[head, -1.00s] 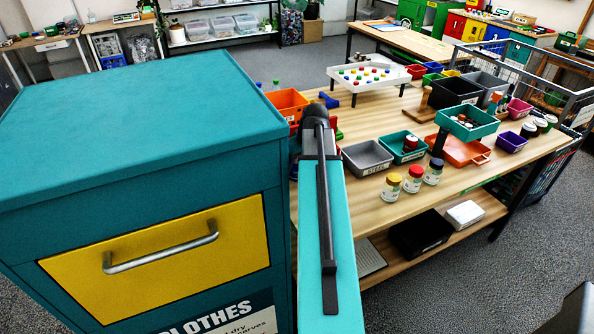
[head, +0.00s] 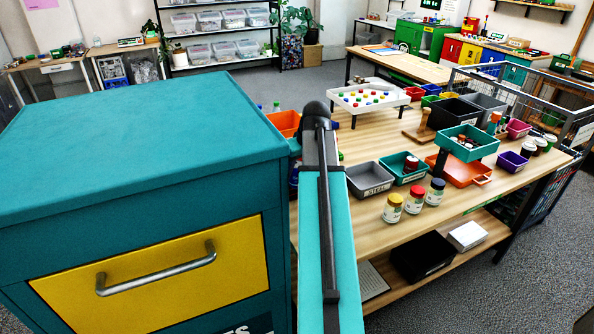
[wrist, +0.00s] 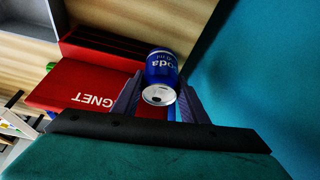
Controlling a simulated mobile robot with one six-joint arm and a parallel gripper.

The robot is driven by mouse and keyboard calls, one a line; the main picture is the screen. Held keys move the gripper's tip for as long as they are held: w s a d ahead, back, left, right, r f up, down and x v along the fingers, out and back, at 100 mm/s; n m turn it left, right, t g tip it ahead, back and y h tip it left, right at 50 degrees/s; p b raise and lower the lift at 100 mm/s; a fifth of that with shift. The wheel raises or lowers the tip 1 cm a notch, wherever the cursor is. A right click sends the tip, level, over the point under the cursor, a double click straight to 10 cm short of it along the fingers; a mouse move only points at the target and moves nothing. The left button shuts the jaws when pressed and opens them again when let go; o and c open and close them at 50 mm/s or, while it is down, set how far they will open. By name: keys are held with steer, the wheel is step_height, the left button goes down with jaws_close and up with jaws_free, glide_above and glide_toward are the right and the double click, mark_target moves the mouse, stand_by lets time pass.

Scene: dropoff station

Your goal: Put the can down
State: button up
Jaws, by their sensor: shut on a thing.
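A blue soda can (wrist: 161,75) with white lettering and a silver end shows in the wrist view. My gripper (wrist: 158,92) is shut on the can, with one dark finger on each side of it. Behind the can is a red box (wrist: 85,85) with white letters that read "GNET". In the head view my arm runs forward beside the teal cabinet, and the gripper and can are hidden there.
The teal cabinet (head: 140,120) with a yellow drawer (head: 160,275) stands close on the left. The wooden table (head: 365,240) holds a grey bin (head: 369,180), a teal bin (head: 405,168), several jars and a white peg tray (head: 370,98). Bare wood shows along its front.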

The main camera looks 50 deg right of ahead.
steer(key=shift+r, duration=0.1)
stand_by(0.3)
step_height(320, 180, up, 4)
steer(key=p, duration=0.3)
steer(key=shift+f+p, duration=0.2)
steer(key=shift+p, duration=0.2)
steer(key=shift+s+f, duration=0.1)
steer(key=shift+s, duration=0.05)
